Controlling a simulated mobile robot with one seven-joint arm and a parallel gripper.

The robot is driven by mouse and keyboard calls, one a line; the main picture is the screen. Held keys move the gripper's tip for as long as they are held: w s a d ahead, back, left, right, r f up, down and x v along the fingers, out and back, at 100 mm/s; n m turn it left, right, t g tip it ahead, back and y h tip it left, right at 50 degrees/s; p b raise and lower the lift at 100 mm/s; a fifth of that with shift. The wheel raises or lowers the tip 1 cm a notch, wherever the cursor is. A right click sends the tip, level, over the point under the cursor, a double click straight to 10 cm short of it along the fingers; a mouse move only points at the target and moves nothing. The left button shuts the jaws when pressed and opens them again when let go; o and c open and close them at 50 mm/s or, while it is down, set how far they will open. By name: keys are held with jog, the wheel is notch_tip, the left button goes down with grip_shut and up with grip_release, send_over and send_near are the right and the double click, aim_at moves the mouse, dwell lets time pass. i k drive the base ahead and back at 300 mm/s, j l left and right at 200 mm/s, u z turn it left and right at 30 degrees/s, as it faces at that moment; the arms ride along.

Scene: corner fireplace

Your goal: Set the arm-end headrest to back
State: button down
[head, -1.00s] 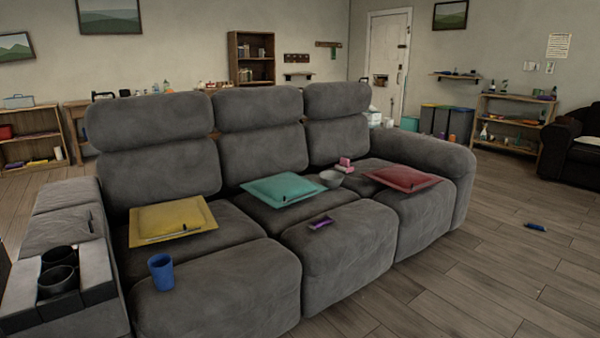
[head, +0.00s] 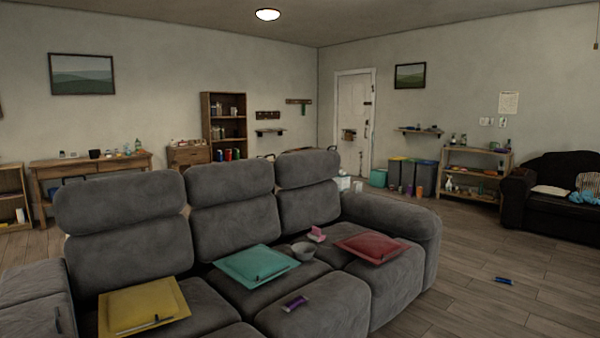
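A grey three-seat sofa has three padded headrests in the head view. The arm-end headrest (head: 307,168) tops the right seat back (head: 308,206), beside the plump right armrest (head: 395,214). The middle headrest (head: 230,182) and left headrest (head: 120,200) sit on their own seat backs. All three stand upright in much the same pose, with a crease between each headrest and its seat back. I cannot tell the exact tilt of the arm-end headrest. My gripper is not in view.
Open floor (head: 470,250) lies right of the sofa. A dark armchair (head: 540,200) stands farther right.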

aim_at(291, 170)
jog(key=i+l+z, duration=1.1)
jog(key=i+z, duration=0.6)
jog(key=i, duration=0.15)
jog(key=i+z, duration=0.1)
jog(key=i, duration=1.15)
jog(key=i+l+u, duration=0.1)
jog(key=i+u, duration=0.15)
jog(key=i, duration=0.95)
jog(key=i+u, duration=0.2)
jog(key=i, duration=1)
jog(key=i+z, duration=0.25)
jog(key=i, duration=0.35)
jog(key=i+j+z, duration=0.2)
jog(key=i, duration=0.35)
jog(key=l, duration=0.1)
